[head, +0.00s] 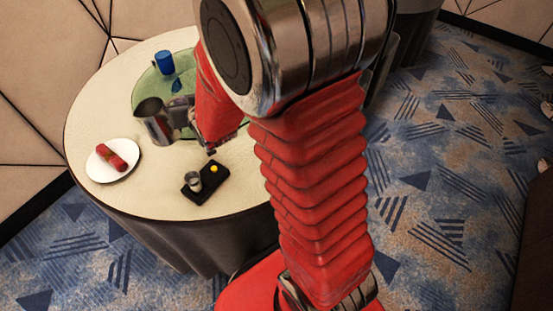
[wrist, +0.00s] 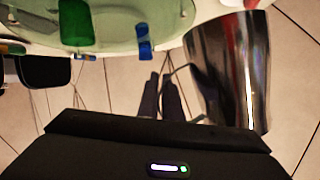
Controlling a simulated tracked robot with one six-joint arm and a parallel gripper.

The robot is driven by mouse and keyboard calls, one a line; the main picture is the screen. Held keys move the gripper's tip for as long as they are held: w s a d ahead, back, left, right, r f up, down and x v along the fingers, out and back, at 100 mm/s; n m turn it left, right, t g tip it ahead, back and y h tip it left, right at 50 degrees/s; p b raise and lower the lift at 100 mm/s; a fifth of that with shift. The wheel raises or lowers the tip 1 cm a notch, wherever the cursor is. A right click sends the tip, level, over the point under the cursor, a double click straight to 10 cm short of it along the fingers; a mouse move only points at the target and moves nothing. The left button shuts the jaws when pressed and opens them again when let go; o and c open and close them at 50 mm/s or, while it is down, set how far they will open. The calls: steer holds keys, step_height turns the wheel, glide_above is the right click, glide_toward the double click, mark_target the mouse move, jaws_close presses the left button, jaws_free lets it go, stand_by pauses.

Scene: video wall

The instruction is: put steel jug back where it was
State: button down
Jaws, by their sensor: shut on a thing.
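The steel jug (head: 155,122) is a shiny tapered vessel over the left-middle of the round table, beside the green turntable. My gripper (head: 186,110) is at the jug's right side. In the wrist view the jug (wrist: 226,75) fills the right part, and my gripper (wrist: 161,98) is shut on its thin handle. Whether the jug's base touches the table I cannot tell. My arm hides part of the turntable and the table's right side.
The round cream table (head: 95,115) bears a green glass turntable (head: 147,88) with a blue cup (head: 165,62). A white plate (head: 125,150) with a red item (head: 110,157) is at left. A black tray (head: 210,181) with a small metal cup (head: 193,181) and a yellow thing (head: 213,169) is in front.

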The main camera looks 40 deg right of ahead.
steer(key=shift+d, duration=0.2)
steer(key=d+f+n+y, duration=0.1)
steer(key=d+f+y, duration=0.1)
steer(key=d, duration=1.5)
steer(key=s+d+f+n+y, duration=0.1)
steer(key=s+d+f, duration=0.2)
steer(key=s+d, duration=0.2)
steer(key=s+d+f+n+g+y, duration=0.1)
steer(key=s+d+f+y, duration=0.1)
steer(key=s, duration=0.5)
steer(key=d+f, duration=0.1)
steer(key=d, duration=0.1)
steer(key=shift+s+d+n, duration=0.15)
steer(key=shift+d+n, duration=0.2)
steer(key=shift+n, duration=0.05)
steer(key=shift+f, duration=0.15)
steer(key=shift+f, duration=2.85)
